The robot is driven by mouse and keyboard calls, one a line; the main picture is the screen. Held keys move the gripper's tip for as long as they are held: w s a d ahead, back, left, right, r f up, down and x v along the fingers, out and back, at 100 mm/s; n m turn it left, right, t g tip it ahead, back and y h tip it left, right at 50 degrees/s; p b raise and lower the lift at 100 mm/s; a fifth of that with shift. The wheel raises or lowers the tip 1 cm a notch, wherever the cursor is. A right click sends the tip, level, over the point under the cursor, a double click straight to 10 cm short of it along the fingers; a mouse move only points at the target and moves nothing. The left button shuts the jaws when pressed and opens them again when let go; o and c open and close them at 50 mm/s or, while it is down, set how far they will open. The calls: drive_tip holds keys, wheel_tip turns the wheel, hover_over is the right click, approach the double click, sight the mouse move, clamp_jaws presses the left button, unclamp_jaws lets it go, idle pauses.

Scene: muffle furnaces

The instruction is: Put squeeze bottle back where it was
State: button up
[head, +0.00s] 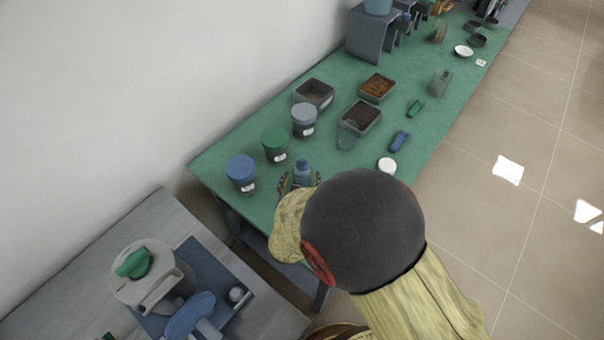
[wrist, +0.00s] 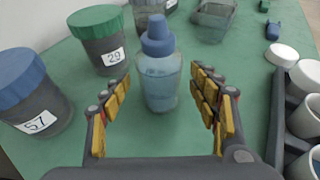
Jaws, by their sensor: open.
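The squeeze bottle (wrist: 160,82) is clear with a blue cap and bluish liquid. It stands upright on the green table (wrist: 182,140), and in the head view the bottle (head: 302,172) is near the table's near end. My gripper (wrist: 160,88) is open, with its yellow-padded fingers on either side of the bottle. Gaps show between the fingers and the bottle in the wrist view. In the head view my arm hides part of the table around the gripper (head: 300,182).
A green-lidded jar (wrist: 100,38) and a blue-lidded jar (wrist: 32,95) stand left of the bottle. A dark rack with white cups (wrist: 304,115) is at the right. A grey-lidded jar (head: 304,120) and dark trays (head: 360,116) stand farther along the table.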

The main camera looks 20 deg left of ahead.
drive_tip(key=p+v, duration=0.1)
drive_tip(key=v, duration=0.8)
drive_tip(key=shift+p, duration=0.4)
drive_tip(key=shift+s+d+r, duration=0.1)
drive_tip(key=w+d+r+m+h, duration=0.3)
drive_tip(key=w+d+r+m, duration=0.15)
drive_tip(key=d, duration=0.35)
drive_tip(key=w+d+r+m+h, duration=0.35)
drive_tip(key=d+r+m, duration=0.2)
drive_tip(key=d, duration=0.25)
drive_tip(key=s+d+r+m+g+h, duration=0.1)
drive_tip(key=d+r+m+g+h, duration=0.1)
drive_tip(key=d+m, duration=0.4)
drive_tip(key=s+d+r+m+g+h, duration=0.1)
drive_tip(key=d+r+m+g+h, duration=0.15)
drive_tip(key=d, duration=0.65)
drive_tip(key=s+d+r+m+g+y, duration=0.3)
drive_tip(key=s+d+r+m+g, duration=0.1)
drive_tip(key=s+d+m, duration=0.6)
drive_tip(key=s+a+r+m+t+y, duration=0.1)
drive_tip(key=s+r+m+y, duration=0.3)
drive_tip(key=m, duration=0.6)
wheel_tip(320, 180, up, 3)
drive_tip(key=shift+s+a+f+m+y, duration=0.1)
drive_tip(key=shift+s+a+m+y, duration=0.25)
drive_tip(key=shift+a, duration=0.5)
